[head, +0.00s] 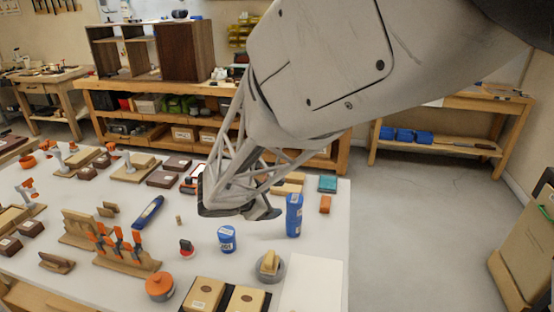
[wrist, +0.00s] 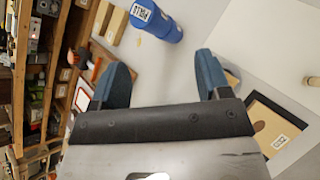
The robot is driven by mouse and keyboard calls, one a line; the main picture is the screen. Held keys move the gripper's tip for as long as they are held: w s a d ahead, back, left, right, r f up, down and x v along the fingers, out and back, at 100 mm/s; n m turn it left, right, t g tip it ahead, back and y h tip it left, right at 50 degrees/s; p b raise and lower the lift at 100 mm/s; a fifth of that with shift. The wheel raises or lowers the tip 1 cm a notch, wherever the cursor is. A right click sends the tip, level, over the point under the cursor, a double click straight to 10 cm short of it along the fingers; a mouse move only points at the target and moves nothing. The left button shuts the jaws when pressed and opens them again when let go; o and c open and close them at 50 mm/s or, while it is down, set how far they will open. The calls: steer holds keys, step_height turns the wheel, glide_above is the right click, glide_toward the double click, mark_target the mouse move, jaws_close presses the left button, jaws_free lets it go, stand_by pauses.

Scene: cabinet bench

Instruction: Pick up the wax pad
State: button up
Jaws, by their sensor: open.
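I cannot tell for certain which item is the wax pad. A tan block (head: 269,262) resting on a round grey dish (head: 280,275) near the front of the table could be it; a flat teal block (head: 327,184) at the back right is another small pad-like item. My gripper (head: 238,211) is above the table, behind the small blue can and left of the tall blue can. In the wrist view my gripper (wrist: 162,82) has its two blue fingers wide apart with nothing between them. The right finger partly hides a pale item there.
A small blue can (head: 227,239) and a tall blue can (head: 294,215) stand nearby. An orange-lidded jar (head: 160,287), boxed blocks (head: 204,294) and a clamp rack (head: 127,255) crowd the front. A white sheet (head: 311,284) lies front right. Wooden shelving (head: 190,115) stands behind.

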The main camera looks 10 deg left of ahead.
steer(key=s+a+f+n+t+y, duration=0.1)
steer(key=a+f+n+t+y, duration=0.3)
steer(key=a, duration=1)
steer(key=n+y, duration=0.1)
steer(key=n, duration=0.7)
glide_above(187, 248)
steer(key=s+a, duration=0.1)
steer(key=s, duration=0.1)
step_height(187, 248, down, 7)
steer(key=shift+f+t, duration=0.15)
steer(key=shift+t, duration=0.15)
steer(key=shift+f, duration=2.9)
